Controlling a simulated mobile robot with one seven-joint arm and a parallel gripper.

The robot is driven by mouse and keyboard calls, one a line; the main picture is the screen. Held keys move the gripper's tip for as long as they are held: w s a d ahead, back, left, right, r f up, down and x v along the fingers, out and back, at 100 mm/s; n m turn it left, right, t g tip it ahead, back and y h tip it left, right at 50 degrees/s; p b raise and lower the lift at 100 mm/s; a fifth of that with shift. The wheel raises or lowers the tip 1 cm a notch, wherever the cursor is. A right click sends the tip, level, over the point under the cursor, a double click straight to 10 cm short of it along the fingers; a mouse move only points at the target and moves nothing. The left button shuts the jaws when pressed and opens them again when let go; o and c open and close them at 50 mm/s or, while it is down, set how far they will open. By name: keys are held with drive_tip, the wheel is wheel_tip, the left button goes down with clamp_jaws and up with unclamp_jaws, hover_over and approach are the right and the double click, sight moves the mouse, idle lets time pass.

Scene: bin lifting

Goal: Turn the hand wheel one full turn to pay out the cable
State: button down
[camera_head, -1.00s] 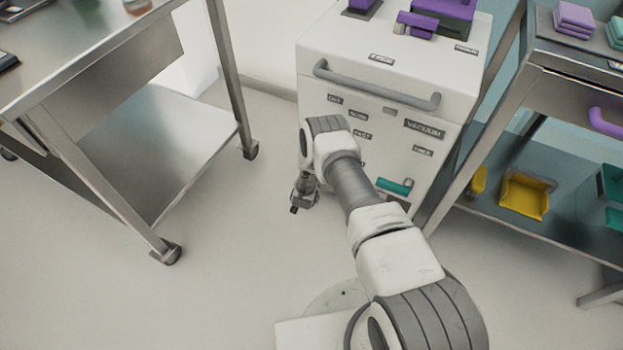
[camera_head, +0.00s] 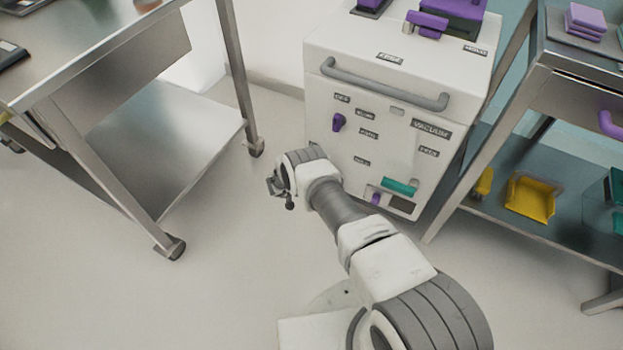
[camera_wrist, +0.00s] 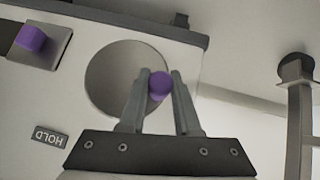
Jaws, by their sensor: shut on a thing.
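The hand wheel (camera_wrist: 112,75) shows in the wrist view as a round grey disc on a pale panel. Its purple knob (camera_wrist: 159,86) stands at the disc's right edge. My gripper (camera_wrist: 160,76) is shut on the knob, one finger on each side. In the head view my gripper (camera_head: 276,186) is small and partly hidden by the wrist, beside the left side of the white cabinet (camera_head: 350,190). The wheel is hidden in that view, and no cable can be made out.
The cabinet's front has a grey bar handle (camera_head: 385,88), a purple dial (camera_head: 338,122) and a teal handle (camera_head: 400,187). A steel table (camera_head: 110,75) stands left, a shelf cart (camera_head: 500,145) right. Floor between table and cabinet is clear. A HOLD label (camera_wrist: 48,136) is near the wheel.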

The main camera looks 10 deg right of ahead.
drive_tip(key=shift+w+f+h, duration=0.15)
drive_tip(key=shift+h, duration=0.25)
drive_tip(key=shift+f+n+g, duration=0.15)
drive_tip(key=shift+n+g, duration=0.25)
drive_tip(key=c, duration=0.6)
unclamp_jaws()
drive_tip(key=p+v, duration=0.3)
drive_tip(key=v, duration=0.5)
drive_tip(key=p+v, duration=0.4)
drive_tip(key=v, duration=0.5)
drive_tip(key=shift+a, duration=0.35)
drive_tip(key=shift+c, duration=0.3)
